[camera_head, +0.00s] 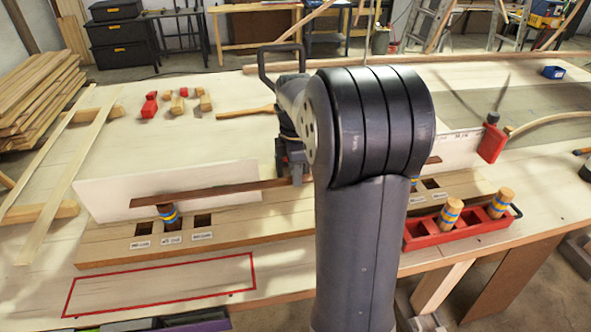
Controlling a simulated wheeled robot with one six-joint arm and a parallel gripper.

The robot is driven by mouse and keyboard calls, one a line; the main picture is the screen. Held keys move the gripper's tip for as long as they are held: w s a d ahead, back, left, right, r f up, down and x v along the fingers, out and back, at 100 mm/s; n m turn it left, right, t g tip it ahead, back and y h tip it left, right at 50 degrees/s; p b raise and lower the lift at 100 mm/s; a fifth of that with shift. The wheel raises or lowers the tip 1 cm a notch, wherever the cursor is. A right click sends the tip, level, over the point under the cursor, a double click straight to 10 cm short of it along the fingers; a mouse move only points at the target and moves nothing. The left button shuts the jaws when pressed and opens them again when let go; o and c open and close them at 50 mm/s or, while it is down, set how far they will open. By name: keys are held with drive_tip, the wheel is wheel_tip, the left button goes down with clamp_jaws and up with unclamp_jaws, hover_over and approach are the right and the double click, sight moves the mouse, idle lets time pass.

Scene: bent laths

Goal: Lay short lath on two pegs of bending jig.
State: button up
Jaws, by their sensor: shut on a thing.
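The short lath (215,192) is a thin dark brown strip. It runs across the jig, passes behind my arm and shows again at its right end. My gripper (296,172) is shut on its middle part; the fingers are partly hidden by my arm. The bending jig (110,249) is a long wooden beam with square holes and white labels. A peg (168,214) with blue and yellow bands stands at its left part, just under the lath's left stretch. I cannot tell whether they touch.
White panels (100,198) stand behind the jig. A red tray (420,238) with banded pegs (449,213) sits at right. A red-outlined rectangle (160,303) in front is empty. Red and wooden blocks (150,107) lie behind.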

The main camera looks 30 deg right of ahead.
drive_tip(key=shift+f, duration=0.5)
idle(0.5)
drive_tip(key=o, duration=1.3)
drive_tip(key=shift+c, duration=0.2)
drive_tip(key=shift+r, duration=0.15)
drive_tip(key=shift+r+p, duration=2.65)
drive_tip(key=shift+r, duration=0.25)
drive_tip(key=shift+r, duration=0.1)
wheel_tip(320, 180, up, 7)
drive_tip(key=p, duration=0.6)
drive_tip(key=shift+f, duration=0.2)
